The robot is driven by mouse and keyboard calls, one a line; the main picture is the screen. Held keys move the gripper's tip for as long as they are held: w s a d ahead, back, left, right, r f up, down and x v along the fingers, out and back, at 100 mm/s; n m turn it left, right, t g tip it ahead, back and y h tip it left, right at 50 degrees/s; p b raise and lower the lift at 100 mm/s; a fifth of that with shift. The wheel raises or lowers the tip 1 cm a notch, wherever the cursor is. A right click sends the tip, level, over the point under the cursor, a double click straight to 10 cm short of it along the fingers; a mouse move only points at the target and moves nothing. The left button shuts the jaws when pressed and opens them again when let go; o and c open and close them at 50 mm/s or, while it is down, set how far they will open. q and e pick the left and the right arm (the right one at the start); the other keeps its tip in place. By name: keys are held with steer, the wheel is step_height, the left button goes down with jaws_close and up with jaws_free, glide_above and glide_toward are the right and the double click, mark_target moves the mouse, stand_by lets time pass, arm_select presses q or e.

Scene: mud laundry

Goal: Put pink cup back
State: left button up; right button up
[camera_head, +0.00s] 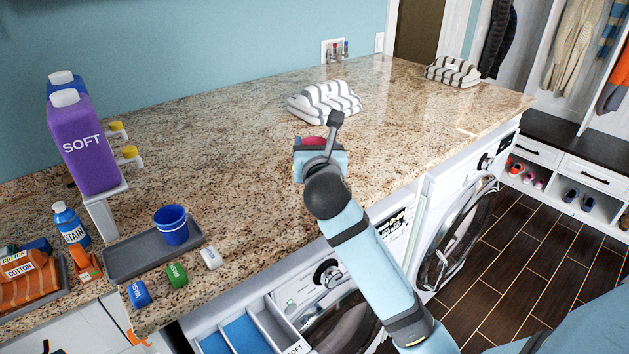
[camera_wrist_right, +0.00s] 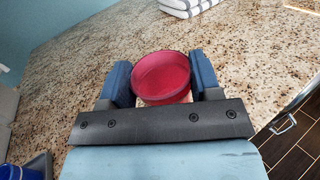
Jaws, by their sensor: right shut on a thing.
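The pink cup (camera_wrist_right: 161,78) sits between the fingers of my right gripper (camera_wrist_right: 162,85), which is shut on it, in the right wrist view. In the head view a strip of the pink cup (camera_head: 314,141) shows past my right gripper (camera_head: 320,150), over the granite counter. I cannot tell how high it is above the counter. A grey tray (camera_head: 128,263) lies at the front left of the counter with a blue cup (camera_head: 171,225) standing at its right part. The left part of the tray is bare. My left gripper is not in view.
A purple SOFT bottle (camera_head: 84,145) stands on a raised stand at the left. A blue STAIN bottle (camera_head: 70,226) is beside the tray. Blue, green (camera_head: 176,275) and white small pieces lie along its front. Striped towels (camera_head: 325,102) lie behind my gripper. The middle counter is clear.

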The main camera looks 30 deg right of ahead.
step_height(320, 180, down, 8)
steer(key=shift+r+b, duration=0.15)
steer(key=shift+b, duration=0.2)
steer(key=o, duration=0.9)
steer(key=v, duration=1.2)
steer(key=shift+b, duration=0.45)
